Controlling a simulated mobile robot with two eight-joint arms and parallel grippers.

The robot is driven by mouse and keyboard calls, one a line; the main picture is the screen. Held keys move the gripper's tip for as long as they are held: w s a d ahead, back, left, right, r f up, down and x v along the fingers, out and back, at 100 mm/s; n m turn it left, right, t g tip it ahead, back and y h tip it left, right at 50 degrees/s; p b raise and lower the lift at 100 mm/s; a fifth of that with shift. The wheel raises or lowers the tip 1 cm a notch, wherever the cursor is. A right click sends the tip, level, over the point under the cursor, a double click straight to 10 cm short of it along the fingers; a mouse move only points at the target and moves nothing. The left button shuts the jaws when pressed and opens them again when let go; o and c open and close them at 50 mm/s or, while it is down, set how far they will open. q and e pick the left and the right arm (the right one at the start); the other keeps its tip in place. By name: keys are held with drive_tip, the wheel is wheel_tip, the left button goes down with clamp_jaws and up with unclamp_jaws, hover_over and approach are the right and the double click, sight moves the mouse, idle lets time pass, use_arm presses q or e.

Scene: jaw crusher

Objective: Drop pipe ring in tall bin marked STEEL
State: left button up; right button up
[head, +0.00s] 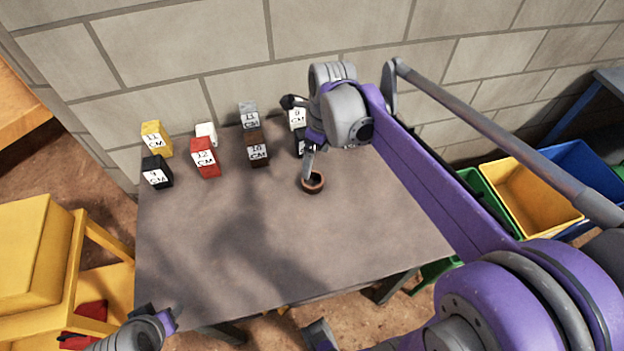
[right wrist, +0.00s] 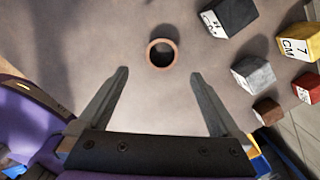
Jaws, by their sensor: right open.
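The pipe ring (head: 313,189) is a small copper-brown ring lying on the grey table, right of the middle. In the right wrist view the pipe ring (right wrist: 149,54) lies ahead of the fingertips, centred between their lines. My right gripper (head: 309,163) is open and empty, just above and beside the ring in the head view; its two fingers (right wrist: 160,73) are spread wide in the wrist view. My left gripper (head: 155,318) shows partly at the bottom left edge; its jaws are unclear. No bin marking STEEL is readable.
Several numbered blocks, such as a red one (head: 205,159) and a brown one (head: 257,150), stand along the back of the table (head: 230,250). Green (head: 478,186), yellow (head: 528,205) and blue (head: 583,165) bins stand right of the table, partly behind my right arm. The table front is clear.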

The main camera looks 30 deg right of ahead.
drive_tip(key=f, duration=0.6)
drive_tip(key=w+f, duration=0.1)
drive_tip(key=f, duration=0.2)
drive_tip(key=shift+a+f, duration=0.15)
drive_tip(key=shift+f, duration=0.1)
clamp_jaws()
